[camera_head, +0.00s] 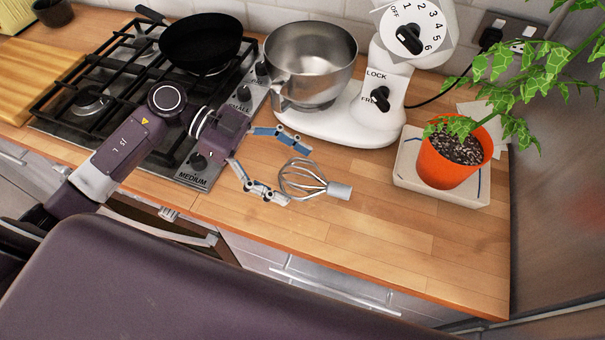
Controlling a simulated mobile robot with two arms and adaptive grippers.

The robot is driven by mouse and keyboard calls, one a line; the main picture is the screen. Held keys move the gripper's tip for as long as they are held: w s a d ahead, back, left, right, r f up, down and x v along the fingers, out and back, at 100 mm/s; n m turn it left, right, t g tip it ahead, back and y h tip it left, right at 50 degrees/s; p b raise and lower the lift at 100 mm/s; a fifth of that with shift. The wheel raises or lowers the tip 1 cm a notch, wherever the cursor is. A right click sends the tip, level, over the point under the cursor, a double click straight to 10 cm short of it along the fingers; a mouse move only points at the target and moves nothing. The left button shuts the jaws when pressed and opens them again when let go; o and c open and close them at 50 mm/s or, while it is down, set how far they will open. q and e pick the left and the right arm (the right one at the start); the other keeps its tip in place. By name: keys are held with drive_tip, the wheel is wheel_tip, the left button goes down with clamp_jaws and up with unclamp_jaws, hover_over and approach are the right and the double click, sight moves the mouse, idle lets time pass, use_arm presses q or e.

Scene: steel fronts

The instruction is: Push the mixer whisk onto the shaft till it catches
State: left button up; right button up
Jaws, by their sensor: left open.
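The mixer whisk (312,182) lies on the wooden counter, its wire loops to the left and its grey hub to the right. My left gripper (292,170) is open, its two fingers spread at the loop end of the whisk. I cannot tell whether a finger touches the wires. The white stand mixer (350,121) stands behind the whisk with a steel bowl (311,62) on its base. Its speed dial (409,39) and lock lever (380,97) face me. The mixer's head is cut off by the top edge, and the shaft is not visible. My right gripper is not in view.
A gas hob (92,100) with a black pan (201,44) is at the left. An orange pot (452,163) with a leafy plant stands on a pale tray (409,172) at the right. The counter right of the whisk is clear up to its front edge.

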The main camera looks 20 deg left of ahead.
use_arm(q)
drive_tip(key=shift+x, duration=1.35)
drive_tip(key=shift+c, duration=0.4)
drive_tip(key=shift+r, duration=0.1)
drive_tip(key=c, duration=1.3)
wheel_tip(320, 180, up, 20)
drive_tip(key=shift+b, duration=0.3)
